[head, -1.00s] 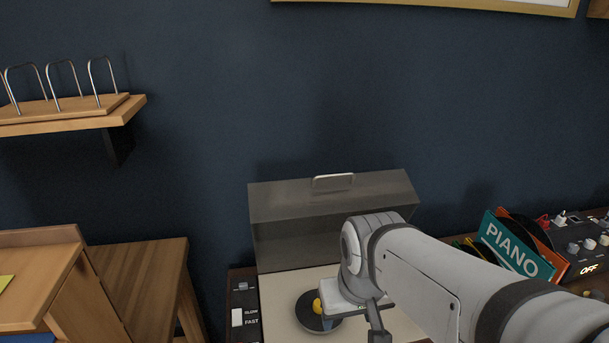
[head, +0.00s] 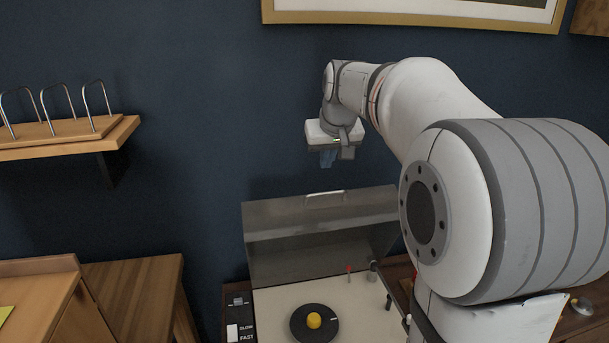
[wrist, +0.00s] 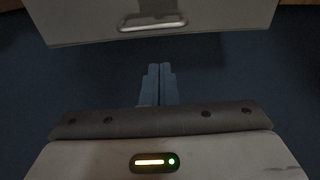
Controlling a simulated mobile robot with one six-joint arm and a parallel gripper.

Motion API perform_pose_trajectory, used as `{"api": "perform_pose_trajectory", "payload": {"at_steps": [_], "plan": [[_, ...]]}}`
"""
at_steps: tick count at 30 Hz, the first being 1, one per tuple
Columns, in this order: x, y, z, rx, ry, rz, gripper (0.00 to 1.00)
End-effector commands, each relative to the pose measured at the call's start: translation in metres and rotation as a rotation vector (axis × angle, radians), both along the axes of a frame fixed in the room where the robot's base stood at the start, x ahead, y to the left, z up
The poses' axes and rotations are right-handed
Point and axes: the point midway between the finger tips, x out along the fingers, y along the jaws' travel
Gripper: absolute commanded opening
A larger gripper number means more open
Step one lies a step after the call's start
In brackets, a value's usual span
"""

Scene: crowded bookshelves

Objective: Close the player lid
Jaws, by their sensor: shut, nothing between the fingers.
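The player lid (head: 300,250) is a smoky, see-through cover standing raised at the back of the record player (head: 275,308). A pale handle (head: 325,194) sits on its upper edge, and it also shows in the wrist view (wrist: 153,22).
A slide switch (head: 233,332) marked SLOW and FAST is left of the deck. A wooden stool or table (head: 135,285) stands to the left, below a shelf with wire dividers (head: 70,135). A framed picture (head: 420,18) hangs above. My arm hides the right side.

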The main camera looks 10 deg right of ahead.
Motion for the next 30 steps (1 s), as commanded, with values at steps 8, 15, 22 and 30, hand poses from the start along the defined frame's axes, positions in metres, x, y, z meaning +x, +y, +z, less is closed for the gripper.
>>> {"api": "perform_pose_trajectory", "payload": {"at_steps": [8,15,22,30], "plan": [[0.027,-0.006,0.004,-0.001,-0.022,0.000,0.00],[0.047,-0.006,-0.035,0.000,-0.019,0.001,0.00],[0.071,-0.005,-0.078,0.000,-0.018,0.001,0.00],[0.036,-0.006,-0.080,-0.002,-0.024,0.001,0.00]]}}
